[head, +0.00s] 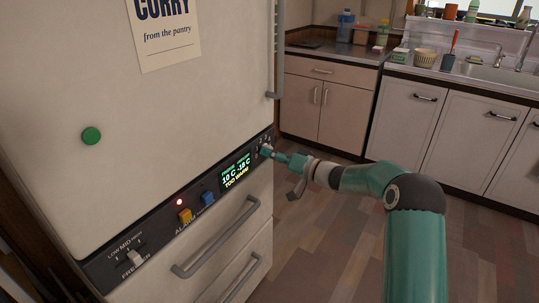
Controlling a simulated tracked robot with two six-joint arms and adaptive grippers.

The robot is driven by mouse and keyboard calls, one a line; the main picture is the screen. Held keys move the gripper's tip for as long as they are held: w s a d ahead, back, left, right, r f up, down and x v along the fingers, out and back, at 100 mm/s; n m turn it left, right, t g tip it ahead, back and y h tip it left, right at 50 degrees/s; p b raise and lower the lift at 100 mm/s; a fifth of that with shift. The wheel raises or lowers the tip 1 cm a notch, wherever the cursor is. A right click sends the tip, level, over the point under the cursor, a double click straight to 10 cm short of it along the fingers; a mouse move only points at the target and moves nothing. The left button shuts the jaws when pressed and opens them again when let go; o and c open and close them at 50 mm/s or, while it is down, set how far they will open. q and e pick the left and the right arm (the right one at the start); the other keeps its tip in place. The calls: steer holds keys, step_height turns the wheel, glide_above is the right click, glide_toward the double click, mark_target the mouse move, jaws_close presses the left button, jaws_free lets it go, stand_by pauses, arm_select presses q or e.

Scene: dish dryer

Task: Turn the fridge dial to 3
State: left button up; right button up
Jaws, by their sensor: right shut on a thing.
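The fridge dial (265,151) is at the right end of the dark control panel (162,217) on the fridge front. My right gripper (273,153) comes in from the right and is shut on the dial, hiding most of it. The dial's setting and the numbers around it are too small and covered to read. The panel's display (236,175) shows green readings of 10 C and -18 C with yellow text below. My left gripper is not in view.
Drawer handles (218,240) jut out below. The fridge door handle (279,60) hangs above my right gripper. The wooden floor is clear.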

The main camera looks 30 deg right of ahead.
steer(key=shift+d+r+b, duration=0.15)
steer(key=shift+r+b, duration=0.15)
steer(key=m+b, duration=0.2)
steer(key=m, duration=0.1)
steer(key=shift+d+m+b, duration=0.15)
steer(key=shift+m+b, duration=0.15)
steer(key=shift+d+m+b, duration=0.1)
steer(key=shift+m+b, duration=0.4)
steer(key=shift+m, duration=5.6)
steer(key=shift+f, duration=0.1)
